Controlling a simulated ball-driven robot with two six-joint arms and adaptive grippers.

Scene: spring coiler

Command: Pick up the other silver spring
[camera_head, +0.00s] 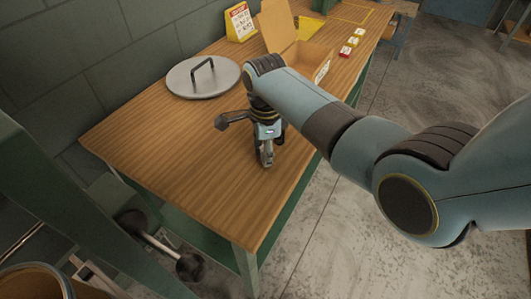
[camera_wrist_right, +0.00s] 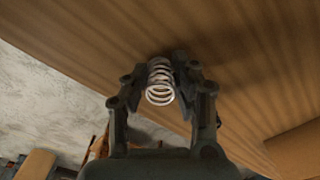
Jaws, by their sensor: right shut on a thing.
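A silver spring (camera_wrist_right: 160,84) shows in the right wrist view between the fingers of my right gripper (camera_wrist_right: 159,90). The fingers are shut on its sides. In the head view my right gripper (camera_head: 265,154) points down, low over the wooden table (camera_head: 190,176). The spring is mostly hidden there, and I cannot tell whether it touches the table. No other silver spring is clearly visible. My left gripper is not in view.
A round grey lid with a black handle (camera_head: 203,77) lies left of my right gripper. The table's front left is clear.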

